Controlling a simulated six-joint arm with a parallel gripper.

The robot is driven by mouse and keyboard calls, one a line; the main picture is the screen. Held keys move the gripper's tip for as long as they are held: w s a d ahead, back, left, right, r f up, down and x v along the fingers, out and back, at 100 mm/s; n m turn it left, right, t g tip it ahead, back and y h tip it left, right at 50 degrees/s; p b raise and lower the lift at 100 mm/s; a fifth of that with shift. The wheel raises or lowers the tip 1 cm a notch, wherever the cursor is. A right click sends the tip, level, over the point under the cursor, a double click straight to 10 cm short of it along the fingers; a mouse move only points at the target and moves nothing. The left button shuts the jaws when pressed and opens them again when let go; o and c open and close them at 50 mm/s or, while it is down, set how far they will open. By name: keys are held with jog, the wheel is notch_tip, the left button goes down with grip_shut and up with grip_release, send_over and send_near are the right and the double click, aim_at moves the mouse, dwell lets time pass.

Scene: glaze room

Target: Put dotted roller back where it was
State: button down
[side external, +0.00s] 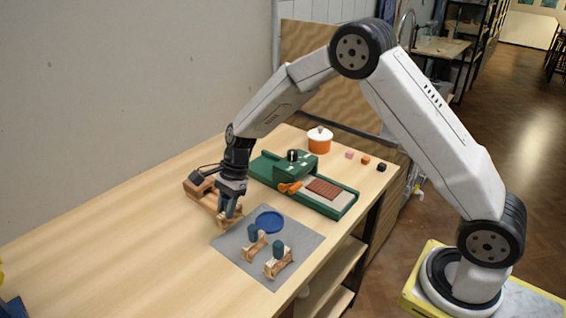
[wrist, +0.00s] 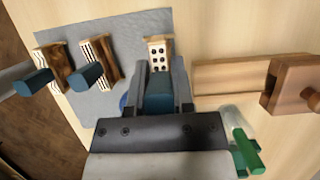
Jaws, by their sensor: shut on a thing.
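My gripper (wrist: 160,95) is shut on the blue handle of the dotted roller (wrist: 158,52), a wooden block whose pale face has dark dots. In the side view my gripper (side external: 229,207) points down at the far left corner of the grey mat (side external: 237,252). The dotted roller is mostly hidden there; I cannot tell whether it touches the mat. Two similar blue-handled rollers with striped faces, the nearer roller (side external: 279,264) and the middle roller (side external: 254,246), stand on the mat. They show at the left in the wrist view.
A blue disc (side external: 270,222) lies on the mat. A wooden tool (side external: 199,188) lies close behind my gripper. A green press (side external: 335,203) with an orange handle, an orange pot (side external: 320,145) and small cubes (side external: 365,160) stand farther right.

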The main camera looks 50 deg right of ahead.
aim_at(227, 221)
jog(key=shift+w+f, duration=0.2)
jog(key=shift+f, duration=1.6)
jog(key=shift+f, duration=0.3)
jog(key=shift+s+f, duration=0.15)
jog(key=shift+f, duration=0.35)
jog(key=shift+c, duration=2.4)
grip_release()
jog(key=shift+r, duration=0.1)
jog(key=shift+r, duration=0.1)
